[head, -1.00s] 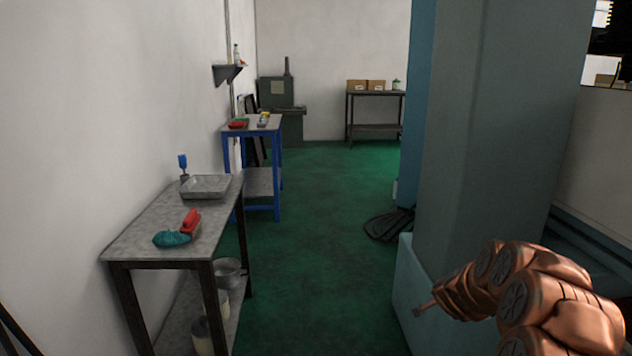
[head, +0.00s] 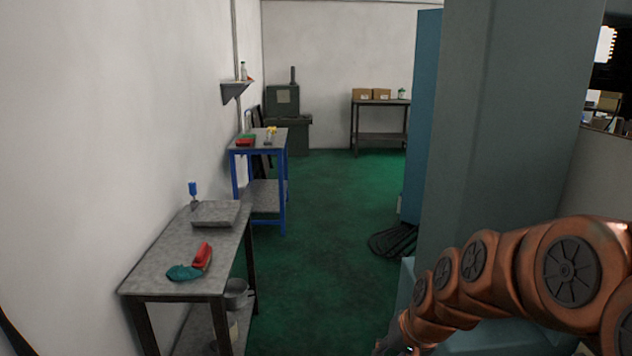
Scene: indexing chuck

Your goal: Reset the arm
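My copper-coloured arm reaches in from the right edge of the head view, bent down toward the lower middle. My gripper (head: 392,347) is at the bottom edge, mostly cut off by the frame, so its fingers cannot be made out. I see nothing held in the part that shows. The arm hangs in front of the grey-green machine column (head: 500,130), and I cannot tell the gap between them.
A grey workbench (head: 150,262) on the left holds a tray (head: 216,214), a red-handled brush (head: 203,256) and a teal cloth (head: 184,272). A blue-legged table (head: 262,150) stands beyond. Dark coiled hose (head: 393,241) lies by the machine. The green floor (head: 318,260) between is clear.

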